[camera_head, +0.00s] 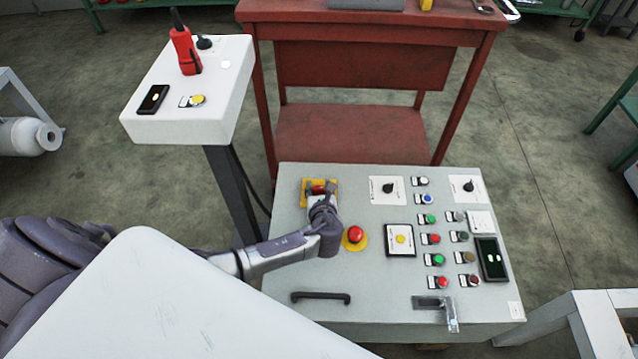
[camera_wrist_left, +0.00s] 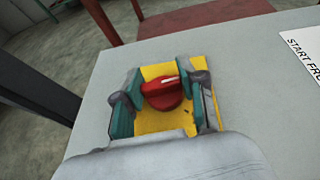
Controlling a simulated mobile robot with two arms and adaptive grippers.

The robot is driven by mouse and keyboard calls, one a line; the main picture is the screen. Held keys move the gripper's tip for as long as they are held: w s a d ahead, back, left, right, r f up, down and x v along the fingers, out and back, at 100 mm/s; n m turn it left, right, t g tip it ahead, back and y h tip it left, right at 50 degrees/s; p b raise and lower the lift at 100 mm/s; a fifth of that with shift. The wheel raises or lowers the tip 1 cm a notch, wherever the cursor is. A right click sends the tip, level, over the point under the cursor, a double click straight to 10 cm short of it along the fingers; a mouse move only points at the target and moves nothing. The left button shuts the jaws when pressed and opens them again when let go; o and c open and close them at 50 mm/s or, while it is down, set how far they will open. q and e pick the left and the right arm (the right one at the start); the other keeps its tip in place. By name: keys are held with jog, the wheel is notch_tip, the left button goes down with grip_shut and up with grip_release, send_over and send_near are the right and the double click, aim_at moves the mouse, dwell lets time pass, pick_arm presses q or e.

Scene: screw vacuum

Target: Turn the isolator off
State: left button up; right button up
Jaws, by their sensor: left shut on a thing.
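The isolator (camera_head: 318,188) is a red rotary knob on a yellow plate at the back left of the grey control panel (camera_head: 285,240). In the left wrist view the red knob (camera_wrist_left: 166,94) has a white mark pointing to the upper right. My left gripper (camera_head: 321,192) reaches over the isolator from the near side. Its teal-padded fingers stand on both sides of the knob, and it is shut on the isolator. The gripper partly hides the knob and plate in the head view. My right gripper is not in view.
A red emergency button (camera_head: 355,234) on a yellow disc sits close to my left wrist. Several buttons and switches fill the panel's right half. A black handle (camera_head: 320,297) is at the front. A white pedestal box (camera_head: 215,110) stands back left, and a red table (camera_head: 350,130) behind.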

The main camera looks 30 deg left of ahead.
pick_arm(q)
jog(key=shift+d+n+g+y, duration=0.15)
jog(key=shift+n+g+y, duration=0.45)
jog(key=shift+n+y, duration=0.35)
jog(key=shift+n+g+y, duration=0.35)
jog(key=shift+n+g, duration=0.05)
jog(key=shift+n, duration=0.05)
jog(key=shift+n+g+y, duration=0.3)
jog(key=shift+n+g, duration=0.1)
jog(key=n+g+y+b, duration=0.1)
jog(key=n+g+y, duration=0.1)
jog(key=n+g, duration=0.1)
jog(key=shift+b, duration=0.3)
jog(key=shift+n+g+y, duration=0.3)
jog(key=shift+n+g, duration=0.3)
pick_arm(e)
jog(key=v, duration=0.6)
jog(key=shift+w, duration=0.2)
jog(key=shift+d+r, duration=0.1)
pick_arm(q)
jog(key=o, duration=1.2)
jog(key=shift+a, duration=0.2)
jog(key=shift+c, duration=0.2)
